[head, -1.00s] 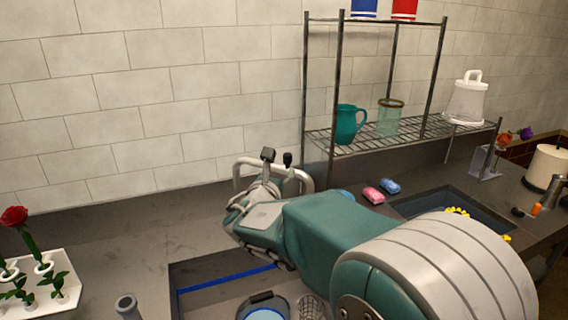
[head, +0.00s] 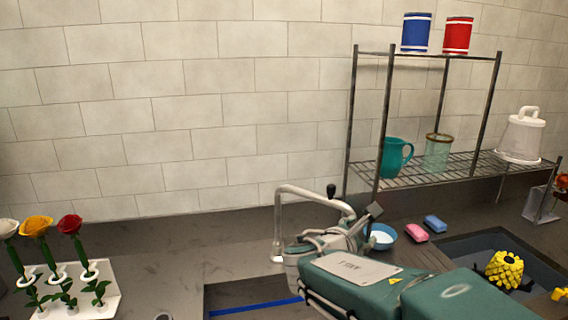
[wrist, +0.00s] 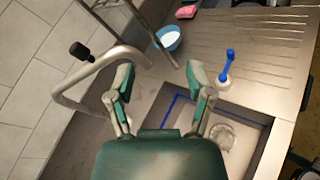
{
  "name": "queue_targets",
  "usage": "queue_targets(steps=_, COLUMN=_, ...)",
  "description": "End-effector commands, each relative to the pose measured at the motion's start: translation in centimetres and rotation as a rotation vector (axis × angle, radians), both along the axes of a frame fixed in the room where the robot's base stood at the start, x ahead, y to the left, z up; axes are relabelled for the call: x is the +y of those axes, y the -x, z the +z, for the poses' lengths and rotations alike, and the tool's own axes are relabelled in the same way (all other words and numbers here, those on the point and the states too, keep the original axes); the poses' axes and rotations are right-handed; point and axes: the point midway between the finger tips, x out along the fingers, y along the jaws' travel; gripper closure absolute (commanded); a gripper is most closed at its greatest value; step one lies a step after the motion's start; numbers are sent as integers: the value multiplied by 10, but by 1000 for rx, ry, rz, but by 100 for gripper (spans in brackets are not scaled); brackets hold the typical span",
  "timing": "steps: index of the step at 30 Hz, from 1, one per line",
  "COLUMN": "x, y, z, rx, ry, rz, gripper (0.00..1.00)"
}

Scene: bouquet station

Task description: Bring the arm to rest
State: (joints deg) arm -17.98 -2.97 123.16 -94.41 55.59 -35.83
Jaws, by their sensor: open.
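My gripper (wrist: 160,84) is open and empty in the wrist view, its two fingers spread apart above the sink (wrist: 247,112) near the faucet (wrist: 92,72). In the head view my arm reaches in from the lower right, and its end is beside the faucet (head: 302,191); the fingertips are hard to make out there. A blue bowl (head: 381,236) stands on the counter just beyond; it also shows in the wrist view (wrist: 169,37). A blue-handled brush (wrist: 226,68) stands at the sink's edge in the wrist view.
A flower rack (head: 92,306) with white, yellow and red flowers is at the left. A wire shelf (head: 450,167) with a teal pitcher (head: 394,157) stands at the right. Pink (head: 416,233) and blue (head: 435,224) sponges lie on the counter. The counter's left middle is clear.

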Motion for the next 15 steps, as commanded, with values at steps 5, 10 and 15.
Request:
queue_targets(steps=5, x=-35, y=51, z=-12, rx=-58, ry=-321, rz=-205, gripper=33)
queue_targets(steps=10, x=-51, y=99, z=-29, rx=-124, ry=-623, rz=-399, gripper=33)
queue_targets(steps=15, x=-53, y=143, z=-46, rx=-199, ry=-924, rz=-592, gripper=33)
